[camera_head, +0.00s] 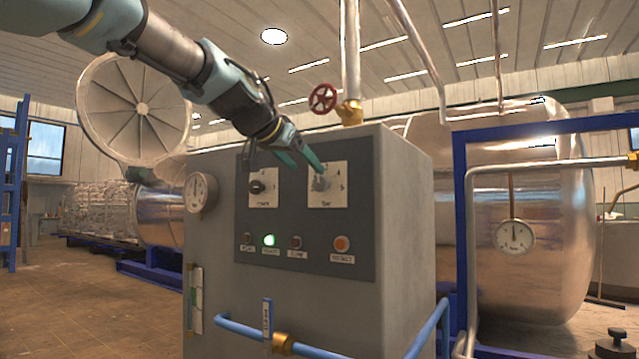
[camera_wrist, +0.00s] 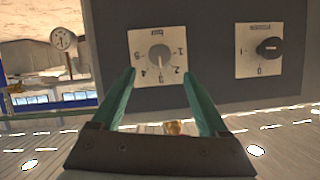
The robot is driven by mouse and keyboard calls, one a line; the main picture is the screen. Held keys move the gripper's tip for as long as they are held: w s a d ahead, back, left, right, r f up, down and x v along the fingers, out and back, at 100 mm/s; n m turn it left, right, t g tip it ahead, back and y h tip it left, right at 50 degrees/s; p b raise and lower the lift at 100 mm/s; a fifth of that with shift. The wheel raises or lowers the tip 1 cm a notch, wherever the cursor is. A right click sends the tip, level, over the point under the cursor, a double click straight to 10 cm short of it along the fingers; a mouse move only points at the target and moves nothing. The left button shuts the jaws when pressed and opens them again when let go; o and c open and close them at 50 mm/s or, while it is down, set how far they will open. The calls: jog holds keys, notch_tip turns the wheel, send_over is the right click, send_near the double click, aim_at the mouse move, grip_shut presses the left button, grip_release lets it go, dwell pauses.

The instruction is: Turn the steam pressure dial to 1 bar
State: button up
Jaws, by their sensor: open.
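The steam pressure dial (camera_head: 320,184) is a grey round knob on a white scale plate, on the upper right of the dark panel. In the wrist view the dial (camera_wrist: 160,58) appears upside down, with numbers from 1 to 5 around it. A pale mark on the knob seems to point down between 2 and 4, but it is too small to read surely. My gripper (camera_head: 305,162) is open, its green fingers close to the dial's upper left in the head view. In the wrist view my gripper (camera_wrist: 160,73) has one fingertip on either side below the dial, with nothing between them.
A black selector knob (camera_head: 257,187) sits left of the dial. Several buttons, one a lit green lamp (camera_head: 269,240), lie below. A gauge (camera_head: 201,192) is on the cabinet's left. A red valve wheel (camera_head: 323,98) and a pipe (camera_head: 350,50) rise above.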

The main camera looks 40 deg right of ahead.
aim_at(319, 181)
jog(key=p+x, duration=0.3)
jog(key=x, duration=0.6)
jog(key=shift+c, duration=0.2)
grip_shut()
